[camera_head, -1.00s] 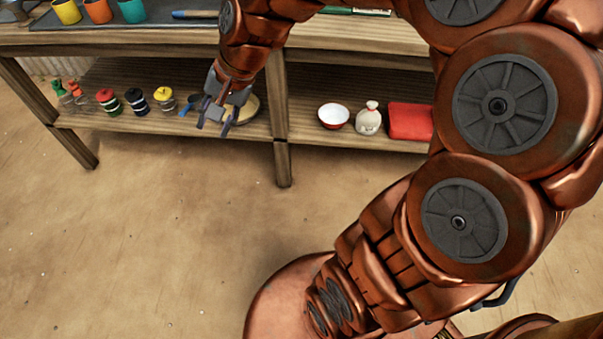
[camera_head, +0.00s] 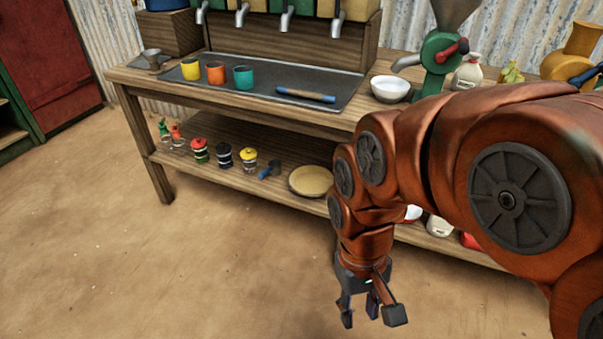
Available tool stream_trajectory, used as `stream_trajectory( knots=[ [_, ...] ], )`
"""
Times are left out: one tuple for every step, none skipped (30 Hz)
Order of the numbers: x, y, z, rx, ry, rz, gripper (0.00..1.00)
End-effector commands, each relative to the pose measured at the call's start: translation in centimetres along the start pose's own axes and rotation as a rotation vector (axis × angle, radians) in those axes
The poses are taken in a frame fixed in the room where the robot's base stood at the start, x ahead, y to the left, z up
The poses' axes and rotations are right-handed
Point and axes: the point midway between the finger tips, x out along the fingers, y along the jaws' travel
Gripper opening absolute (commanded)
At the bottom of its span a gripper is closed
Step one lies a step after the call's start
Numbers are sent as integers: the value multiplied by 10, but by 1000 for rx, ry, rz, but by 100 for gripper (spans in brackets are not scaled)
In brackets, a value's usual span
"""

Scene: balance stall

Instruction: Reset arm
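My copper-coloured arm reaches in from the right side of the view and bends downward. My gripper (camera_head: 372,312) hangs in front of the stall's lower shelf, over the sandy floor. Its dark fingers are spread apart with nothing between them. It touches nothing that I can see. Part of the lower shelf and the things on its right side are hidden behind my arm.
The wooden stall table (camera_head: 130,78) carries yellow, orange and teal cups on a dark tray (camera_head: 325,84), a white bowl (camera_head: 390,88) and a green grinder (camera_head: 440,55). Its lower shelf (camera_head: 225,178) holds several jars and a round tan item (camera_head: 311,181). Floor at left is clear.

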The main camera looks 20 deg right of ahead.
Motion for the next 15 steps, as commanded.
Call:
stream_trajectory(
  knots=[
    [0,0,0,0,0,0,35],
    [0,0,0,0,0,0,35],
    [0,0,0,1,0,0,35],
    [0,0,0,1,0,0,35],
    [0,0,0,1,0,0,35],
    [0,0,0,1,1,0,35],
    [0,0,0,1,1,-1,35],
    [0,0,0,1,1,-1,35],
    [0,0,0,1,1,-1,35],
    [-10,0,2,1,1,-1,35],
    [-16,0,4,1,3,-1,35],
    [-21,0,5,1,5,-1,35],
    [-24,0,6,1,6,-1,35],
    [-29,0,8,1,7,-1,35],
    [-35,0,9,0,9,-1,35]
  ],
)
